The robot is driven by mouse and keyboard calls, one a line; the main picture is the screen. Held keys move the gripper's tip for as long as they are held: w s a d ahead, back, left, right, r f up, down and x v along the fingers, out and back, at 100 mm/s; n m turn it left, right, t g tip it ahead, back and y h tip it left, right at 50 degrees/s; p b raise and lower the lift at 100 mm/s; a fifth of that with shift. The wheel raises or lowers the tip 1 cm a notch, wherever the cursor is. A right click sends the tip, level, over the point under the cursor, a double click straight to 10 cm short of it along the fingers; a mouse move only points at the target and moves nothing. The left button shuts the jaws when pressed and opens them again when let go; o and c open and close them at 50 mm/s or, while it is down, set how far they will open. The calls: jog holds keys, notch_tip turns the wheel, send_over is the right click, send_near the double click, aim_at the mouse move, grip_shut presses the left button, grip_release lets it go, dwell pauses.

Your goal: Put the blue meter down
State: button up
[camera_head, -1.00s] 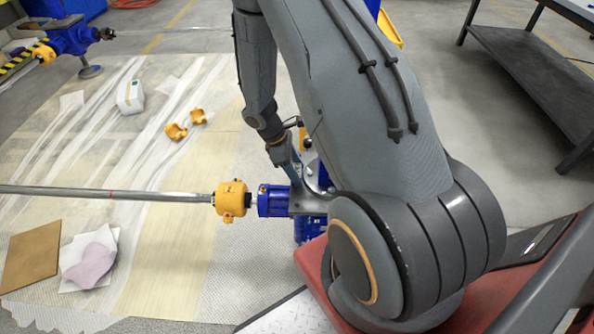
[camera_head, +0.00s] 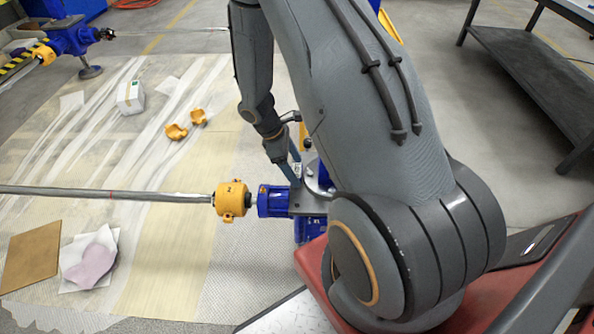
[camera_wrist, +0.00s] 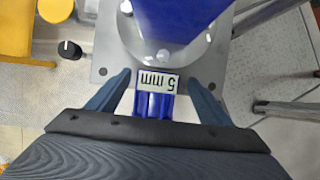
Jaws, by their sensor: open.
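The blue meter (camera_wrist: 154,104) has a white label reading "5 mm", upside down in the wrist view. It is between the two fingers of my gripper (camera_wrist: 158,80), with a gap on each side. My gripper is open. The meter appears to be over or on the grey metal plate (camera_wrist: 106,50) beside a large blue cylinder (camera_wrist: 178,15); contact with the plate is hard to judge. In the head view, my gripper (camera_head: 291,170) is at the jack's grey plate (camera_head: 308,201), and the arm partly hides this area.
A blue motor (camera_head: 273,201) and yellow coupling (camera_head: 232,201) join a long metal shaft (camera_head: 120,194) running left. In the wrist view, a black knob (camera_wrist: 69,49) and yellow parts (camera_wrist: 54,8) lie left of the plate. A dark table (camera_head: 530,85) stands at right.

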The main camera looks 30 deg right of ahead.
jog(key=v, duration=0.9)
jog(key=s+a+r+m+t+y, duration=0.1)
jog(key=s+a+r+m, duration=0.1)
jog(key=s+r+m, duration=0.5)
jog(key=s+a+r+m+t+y, duration=0.1)
jog(key=s+a+r+m+y, duration=0.1)
jog(key=s+r+m, duration=0.5)
jog(key=s+r, duration=0.3)
jog(key=r, duration=0.3)
jog(key=shift+s+a+y, duration=0.15)
jog(key=shift+s+y, duration=0.05)
jog(key=shift+y, duration=0.1)
jog(key=a+r+n+p, duration=0.2)
jog(key=a+r+p, duration=0.2)
jog(key=a+p, duration=0.3)
jog(key=shift+a+n, duration=0.3)
jog(key=shift+n, duration=0.1)
